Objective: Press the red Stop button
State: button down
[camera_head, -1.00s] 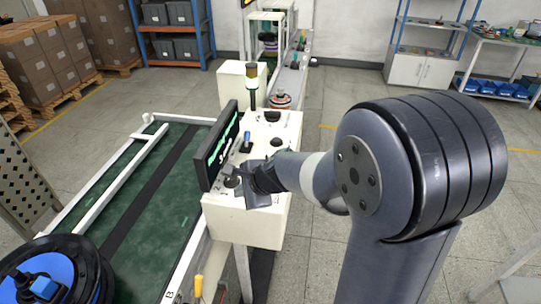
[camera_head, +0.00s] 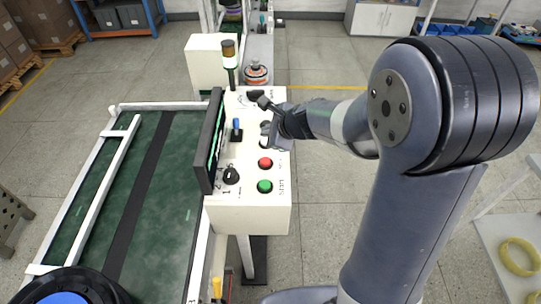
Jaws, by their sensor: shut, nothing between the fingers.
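The red Stop button (camera_head: 265,163) sits on the white control panel (camera_head: 247,212), above a green button (camera_head: 264,186) in the picture. Its top is in clear view. My gripper (camera_head: 266,122) is shut and empty over the panel, a little farther back than the red button. I see no contact with the red button. My gripper partly hides the part of the panel behind the red button.
A dark screen (camera_head: 209,140) stands upright along the panel's left edge. A blue-topped switch (camera_head: 237,130), a black rotary knob (camera_head: 231,176) and a signal lamp post (camera_head: 230,63) rise from the panel. A green conveyor (camera_head: 100,185) lies left.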

aim_at(268, 163)
jog(key=shift+f, duration=0.1)
notch_tip(268, 163, down, 9)
jog(key=b, duration=0.8)
jog(key=shift+r, duration=0.2)
jog(key=shift+f+b, duration=0.1)
jog(key=shift+b, duration=0.25)
dwell(1.5)
jog(key=shift+f+b, duration=0.3)
jog(key=shift+f+b, duration=0.55)
dwell(0.7)
jog(key=shift+r, duration=0.15)
jog(key=shift+r+p, duration=0.8)
jog(key=shift+p, duration=0.05)
